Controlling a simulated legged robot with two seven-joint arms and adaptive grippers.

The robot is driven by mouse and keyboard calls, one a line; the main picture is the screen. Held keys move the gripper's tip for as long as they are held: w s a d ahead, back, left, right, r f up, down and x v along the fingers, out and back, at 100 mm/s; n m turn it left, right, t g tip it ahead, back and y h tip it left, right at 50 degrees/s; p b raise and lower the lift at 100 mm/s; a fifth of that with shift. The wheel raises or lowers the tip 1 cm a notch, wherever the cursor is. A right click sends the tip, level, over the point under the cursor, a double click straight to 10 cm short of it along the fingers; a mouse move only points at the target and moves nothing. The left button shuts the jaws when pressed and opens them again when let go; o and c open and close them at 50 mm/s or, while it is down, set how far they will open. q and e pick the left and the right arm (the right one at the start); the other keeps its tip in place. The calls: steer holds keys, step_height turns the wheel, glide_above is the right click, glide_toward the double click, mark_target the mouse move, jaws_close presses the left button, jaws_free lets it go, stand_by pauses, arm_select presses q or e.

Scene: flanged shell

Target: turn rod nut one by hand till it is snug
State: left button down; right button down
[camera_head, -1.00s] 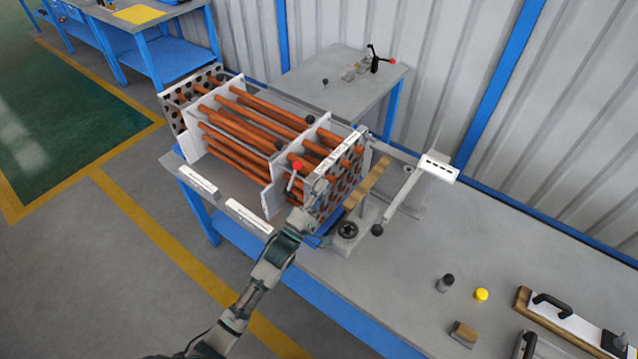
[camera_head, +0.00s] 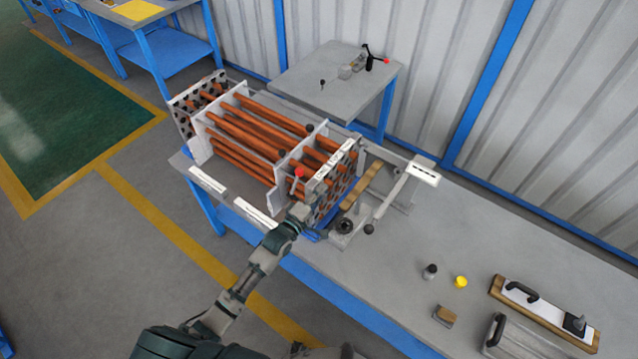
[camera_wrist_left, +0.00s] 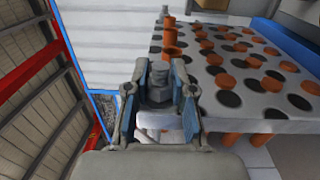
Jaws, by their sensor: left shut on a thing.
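The tube bundle of copper rods and white plates (camera_head: 262,138) lies on the grey bench. My left gripper (camera_head: 303,210) is at the near lower corner of its right-hand end plate (camera_head: 340,185). In the left wrist view my left gripper (camera_wrist_left: 160,78) is shut on a small grey nut (camera_wrist_left: 159,94), with a blue-lined finger on each side. The end plate also shows there (camera_wrist_left: 245,75), with copper tube ends and dark holes. Whether the nut touches the plate is hard to tell. In the head view the nut is hidden by the gripper. My right gripper is out of view.
A red-knobbed handle (camera_head: 298,174) stands close to my left gripper. A fixture with a wooden bar (camera_head: 362,187) and a lever arm (camera_head: 387,202) are to the right. A dark bottle (camera_head: 430,271), yellow cap (camera_head: 461,282) and handled tools (camera_head: 545,310) lie farther right.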

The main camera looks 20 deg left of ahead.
arm_select(q)
steer(key=shift+s+d+f+g+y+p, duration=0.15)
steer(key=shift+g+y+p, duration=0.3)
steer(key=shift+g+p, duration=0.85)
steer(key=shift+d+f+g+y+p, duration=0.15)
steer(key=shift+g+y+p, duration=0.3)
steer(key=shift+g+p, duration=0.85)
arm_select(e)
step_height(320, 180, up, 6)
steer(key=shift+b, duration=0.4)
arm_select(q)
steer(key=shift+f+g, duration=0.15)
steer(key=shift+g, duration=0.45)
steer(key=c, duration=1.2)
jaws_free()
steer(key=shift+c, duration=0.2)
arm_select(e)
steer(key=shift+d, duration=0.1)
arm_select(q)
steer(key=shift+d+r, duration=0.1)
steer(key=shift+r, duration=0.1)
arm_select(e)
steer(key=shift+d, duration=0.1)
